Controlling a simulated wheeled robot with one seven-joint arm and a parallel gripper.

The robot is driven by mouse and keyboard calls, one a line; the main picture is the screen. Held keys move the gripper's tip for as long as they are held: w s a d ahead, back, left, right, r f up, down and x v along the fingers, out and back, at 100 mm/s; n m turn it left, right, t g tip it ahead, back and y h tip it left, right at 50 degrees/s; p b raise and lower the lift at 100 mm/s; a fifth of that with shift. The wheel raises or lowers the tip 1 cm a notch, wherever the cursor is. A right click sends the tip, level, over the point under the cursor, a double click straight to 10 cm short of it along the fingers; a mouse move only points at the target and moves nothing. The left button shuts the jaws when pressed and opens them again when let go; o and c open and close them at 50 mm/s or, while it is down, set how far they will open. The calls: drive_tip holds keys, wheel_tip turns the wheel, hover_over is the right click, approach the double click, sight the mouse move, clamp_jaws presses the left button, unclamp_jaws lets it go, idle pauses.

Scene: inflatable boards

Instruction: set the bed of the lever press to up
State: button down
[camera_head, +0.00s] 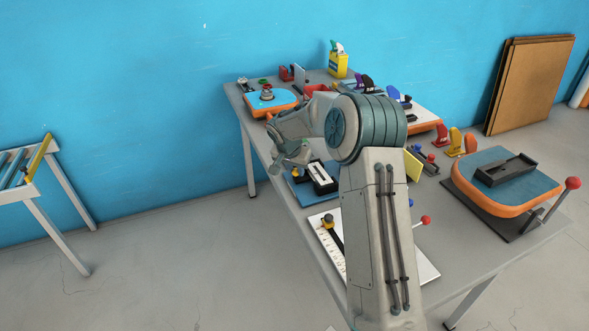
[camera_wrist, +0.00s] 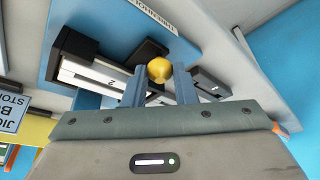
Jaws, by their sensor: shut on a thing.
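My gripper (camera_head: 293,157) is over the left side of the table, above a blue plate with a black frame (camera_head: 322,178). In the wrist view its two fingers (camera_wrist: 160,84) are shut on a round yellow knob (camera_wrist: 158,69). The knob belongs to a fixture with a black frame and pale strips marked 1 and 2 on the blue plate (camera_wrist: 95,25). A lever with a red knob (camera_head: 573,183) stands beside an orange-edged blue board (camera_head: 482,177) at the right. I cannot tell which fixture is the lever press; no readable label names it.
A white plate with a ruler (camera_head: 322,222) and a red-knobbed lever (camera_head: 426,220) lies at the front, partly hidden by my arm. A round-knobbed blue board (camera_head: 270,103) and a yellow container (camera_head: 338,64) stand at the back. Brown panels (camera_head: 530,85) lean on the wall.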

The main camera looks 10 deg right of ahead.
drive_tip(key=shift+w+r, duration=0.1)
drive_tip(key=shift+r, duration=0.6)
drive_tip(key=c, duration=1.5)
unclamp_jaws()
drive_tip(key=shift+c, duration=0.2)
drive_tip(key=o, duration=0.4)
drive_tip(key=shift+c, duration=0.2)
drive_tip(key=b+v, duration=0.1)
drive_tip(key=v, duration=1.2)
drive_tip(key=shift+s+a+r+b, duration=0.15)
drive_tip(key=shift+s+r+b, duration=0.15)
drive_tip(key=shift+b, duration=0.05)
